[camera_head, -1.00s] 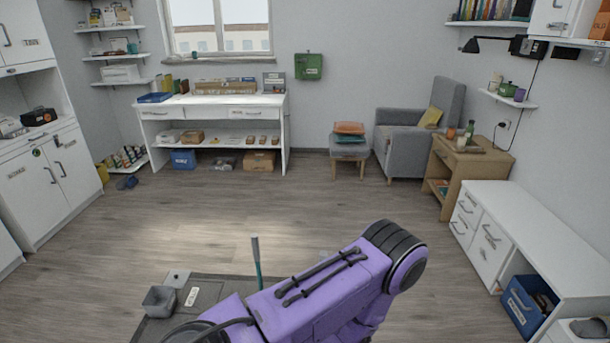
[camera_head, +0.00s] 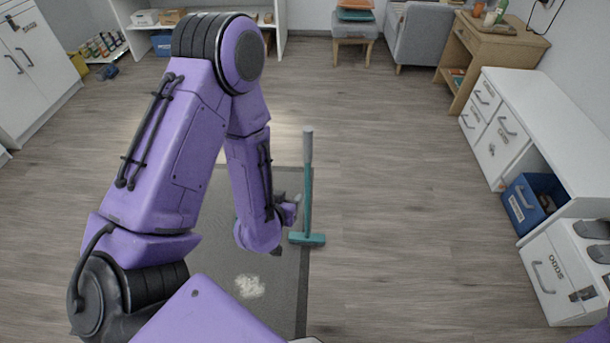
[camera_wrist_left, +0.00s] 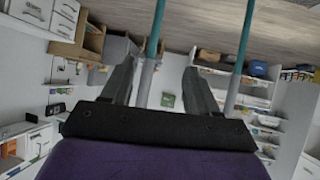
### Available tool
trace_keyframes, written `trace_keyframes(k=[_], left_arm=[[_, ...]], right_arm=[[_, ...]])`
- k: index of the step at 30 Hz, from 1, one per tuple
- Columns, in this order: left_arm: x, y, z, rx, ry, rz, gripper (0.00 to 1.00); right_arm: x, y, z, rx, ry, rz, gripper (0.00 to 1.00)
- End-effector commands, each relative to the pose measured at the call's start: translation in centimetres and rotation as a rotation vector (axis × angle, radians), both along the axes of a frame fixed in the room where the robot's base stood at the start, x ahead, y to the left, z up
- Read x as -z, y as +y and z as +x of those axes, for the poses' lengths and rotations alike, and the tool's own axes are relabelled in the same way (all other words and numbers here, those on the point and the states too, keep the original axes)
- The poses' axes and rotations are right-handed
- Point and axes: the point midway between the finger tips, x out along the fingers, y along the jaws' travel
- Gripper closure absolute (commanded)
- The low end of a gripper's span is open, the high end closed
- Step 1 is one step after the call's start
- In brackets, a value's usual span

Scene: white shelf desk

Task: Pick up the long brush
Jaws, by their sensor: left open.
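A long brush (camera_head: 308,185) stands upright on the dark mat's right edge, with a grey upper handle, teal shaft and flat teal head. My left gripper (camera_head: 296,200) is open, just left of the shaft and partly hidden by my wrist. In the left wrist view, upside down, my open jaws (camera_wrist_left: 160,68) have a teal-and-grey pole (camera_wrist_left: 153,40) in the gap between them; whether it is within reach of the fingers I cannot tell. A second such pole (camera_wrist_left: 240,50) passes outside the right-hand finger. My right gripper is out of view.
The dark mat (camera_head: 285,310) lies on the floor with a pale patch of debris (camera_head: 250,287). A white desk (camera_head: 545,140) with a blue bin (camera_head: 527,205) stands at the right. The floor between brush and desk is clear.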

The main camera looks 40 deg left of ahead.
Motion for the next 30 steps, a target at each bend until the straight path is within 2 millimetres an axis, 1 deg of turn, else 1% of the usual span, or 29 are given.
trace_keyframes(k=[1, 3, 6, 9, 13, 16, 19, 23, 28, 30], left_arm=[[2.3, 0.5, 2.6, 0.012, -0.111, 0.034, 0.41], [0.8, 1.0, 5.2, 0.031, -0.244, 0.093, 0.41], [-1.7, 1.6, 7.4, 0.040, -0.397, 0.166, 0.41], [-3.9, 1.9, 8.3, 0.041, -0.495, 0.216, 0.41], [-5.5, 2.3, 9.3, 0.038, -0.546, 0.246, 0.41], [-5.9, 2.9, 11.1, 0.036, -0.551, 0.249, 0.41], [-5.9, 3.4, 12.8, 0.038, -0.550, 0.248, 0.41], [-5.7, 3.8, 14.2, 0.039, -0.547, 0.249, 0.41], [-4.9, 4.8, 17.0, 0.037, -0.547, 0.247, 0.41], [-5.1, 5.1, 18.0, 0.040, -0.547, 0.248, 0.41]], right_arm=[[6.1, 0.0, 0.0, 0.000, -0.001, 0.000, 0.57], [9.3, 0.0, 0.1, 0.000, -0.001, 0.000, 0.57], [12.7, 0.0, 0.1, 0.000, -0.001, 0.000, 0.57], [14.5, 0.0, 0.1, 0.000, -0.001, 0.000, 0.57], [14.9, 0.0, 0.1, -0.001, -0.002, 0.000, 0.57], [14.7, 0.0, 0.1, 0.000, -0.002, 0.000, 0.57], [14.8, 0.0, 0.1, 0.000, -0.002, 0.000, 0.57], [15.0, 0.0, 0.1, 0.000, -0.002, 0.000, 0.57], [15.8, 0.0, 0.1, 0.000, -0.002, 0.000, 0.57], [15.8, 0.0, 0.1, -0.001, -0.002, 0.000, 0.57]])
